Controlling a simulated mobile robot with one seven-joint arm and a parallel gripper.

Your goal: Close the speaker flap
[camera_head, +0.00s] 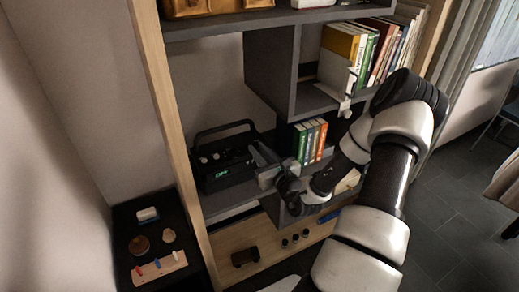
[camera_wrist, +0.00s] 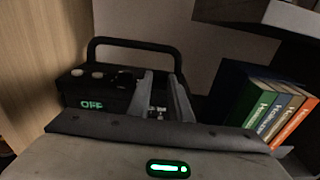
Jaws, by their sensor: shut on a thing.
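The speaker (camera_head: 223,160) is a black box with a carrying handle on a grey shelf. In the wrist view the speaker (camera_wrist: 92,88) shows green "OFF" lettering and pale knobs on its top. My gripper (camera_head: 257,150) is at the right part of the speaker's front. In the wrist view my gripper (camera_wrist: 161,78) reaches in toward the speaker, below the right side of its handle. It is shut on part of the speaker, which seems to be the flap. The fingers and gripper body hide most of the flap, so its angle cannot be told.
Several upright books (camera_head: 312,140) stand right of the speaker, close to my gripper. A wooden side post (camera_head: 180,130) bounds the shelf on the left. A grey upper shelf (camera_head: 240,20) overhangs. A dark low table (camera_head: 128,215) with small objects stands at lower left.

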